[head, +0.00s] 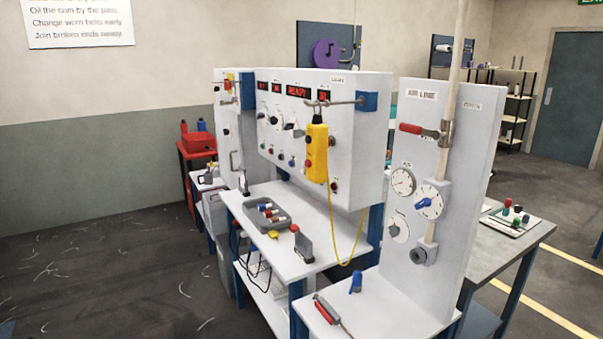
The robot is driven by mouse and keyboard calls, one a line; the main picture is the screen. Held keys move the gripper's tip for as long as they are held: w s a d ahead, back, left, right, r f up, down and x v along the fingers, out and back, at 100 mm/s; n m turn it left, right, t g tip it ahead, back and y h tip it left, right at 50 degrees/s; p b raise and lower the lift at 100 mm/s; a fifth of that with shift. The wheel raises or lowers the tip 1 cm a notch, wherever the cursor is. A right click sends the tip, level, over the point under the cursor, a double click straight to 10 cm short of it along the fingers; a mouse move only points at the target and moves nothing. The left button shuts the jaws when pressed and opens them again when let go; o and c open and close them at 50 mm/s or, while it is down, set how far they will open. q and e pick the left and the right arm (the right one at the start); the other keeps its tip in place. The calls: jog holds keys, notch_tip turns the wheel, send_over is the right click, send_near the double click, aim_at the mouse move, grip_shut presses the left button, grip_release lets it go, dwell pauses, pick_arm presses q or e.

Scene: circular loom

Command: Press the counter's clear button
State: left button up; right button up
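A white control cabinet (345,150) stands in the middle of the head view, above a white bench. Its front carries several small red-lit displays (298,91), one of which seems to read "READY". Below them are round dials and knobs (274,121), then a row of small coloured buttons (281,153). The displays are too small to tell which is the counter, and I cannot tell which button is its clear button. A yellow pendant (317,152) hangs from a bar and hides part of the cabinet front. Neither of my grippers is in view.
The white bench (335,232) holds a grey tray (265,216) of bobbins. A tall "AIR LINE" panel (462,155) with gauges stands at the right, nearer to me. A yellow cable (345,255) hangs below the pendant. Floor is open at the left, with scattered thread scraps.

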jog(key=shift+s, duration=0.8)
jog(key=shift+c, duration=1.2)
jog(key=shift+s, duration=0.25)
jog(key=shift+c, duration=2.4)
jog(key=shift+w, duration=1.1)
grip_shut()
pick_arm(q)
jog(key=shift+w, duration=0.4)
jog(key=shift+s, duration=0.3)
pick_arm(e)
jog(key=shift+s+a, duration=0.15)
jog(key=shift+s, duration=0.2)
